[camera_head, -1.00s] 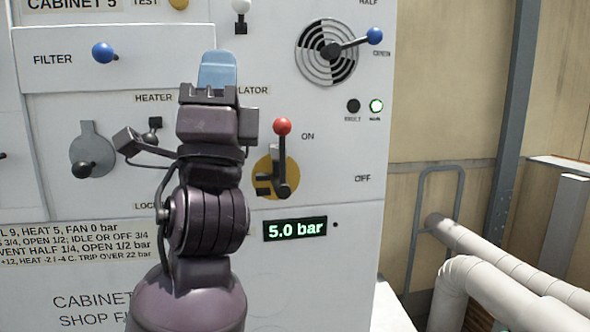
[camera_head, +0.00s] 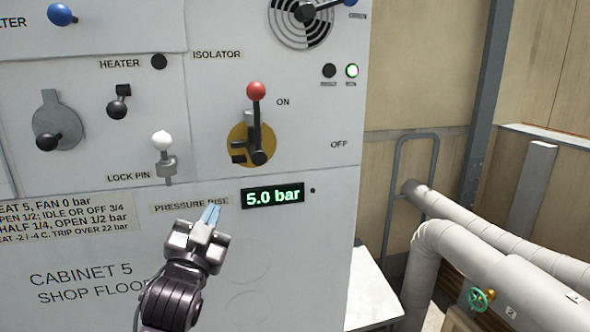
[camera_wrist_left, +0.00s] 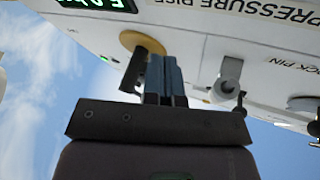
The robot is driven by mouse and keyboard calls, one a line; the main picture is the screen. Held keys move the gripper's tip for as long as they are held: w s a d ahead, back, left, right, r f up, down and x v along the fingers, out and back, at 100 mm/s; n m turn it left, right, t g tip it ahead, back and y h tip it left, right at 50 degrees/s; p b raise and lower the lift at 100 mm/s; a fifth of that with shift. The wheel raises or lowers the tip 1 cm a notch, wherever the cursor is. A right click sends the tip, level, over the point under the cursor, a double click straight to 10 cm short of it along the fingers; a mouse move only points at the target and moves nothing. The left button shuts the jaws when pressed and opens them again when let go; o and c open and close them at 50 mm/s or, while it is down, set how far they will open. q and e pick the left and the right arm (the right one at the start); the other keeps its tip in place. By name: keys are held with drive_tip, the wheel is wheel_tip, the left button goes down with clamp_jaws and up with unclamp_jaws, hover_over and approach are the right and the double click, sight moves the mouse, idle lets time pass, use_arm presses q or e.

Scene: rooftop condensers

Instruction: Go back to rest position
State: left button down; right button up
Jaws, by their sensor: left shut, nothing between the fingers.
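My left gripper (camera_head: 210,216) is in front of the cabinet's lower panel, just below the "PRESSURE RISE" label. Its blue fingers are together and empty, pointing up. In the left wrist view the closed fingers (camera_wrist_left: 165,78) stand in front of the cabinet face, apart from any handle as far as I can tell. The isolator lever (camera_head: 256,120) with a red ball stands upright at ON, above and right of the gripper. The display (camera_head: 272,197) reads 5.0 bar. My right gripper is in neither view.
The cabinet (camera_head: 300,265) fills the left and middle. The white-knobbed lock pin (camera_head: 163,155), heater lever (camera_head: 118,102) and filter knob (camera_head: 62,14) stick out from it. At right are thick pipes (camera_head: 450,250), a green valve wheel (camera_head: 480,299) and a grey rail (camera_head: 400,160).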

use_arm(q)
drive_tip(key=s+a+f+n+g+y, duration=0.1)
drive_tip(key=s+a+f+n+g, duration=0.2)
drive_tip(key=f, duration=0.9)
drive_tip(key=s+a+f+n+g+y, duration=0.1)
drive_tip(key=s+a+f+g, duration=0.3)
drive_tip(key=f, duration=0.9)
drive_tip(key=s+a+f+g+y, duration=0.1)
drive_tip(key=s+a+f, duration=0.1)
drive_tip(key=s+f, duration=0.6)
drive_tip(key=s+a+f+n+g, duration=0.1)
drive_tip(key=s+a+f+g, duration=0.1)
drive_tip(key=s+f, duration=0.6)
drive_tip(key=s+a, duration=0.1)
drive_tip(key=s, duration=0.2)
drive_tip(key=shift+s+a+f+n+g+y, duration=0.25)
drive_tip(key=shift+n+g+y, duration=0.05)
drive_tip(key=shift+y, duration=0.1)
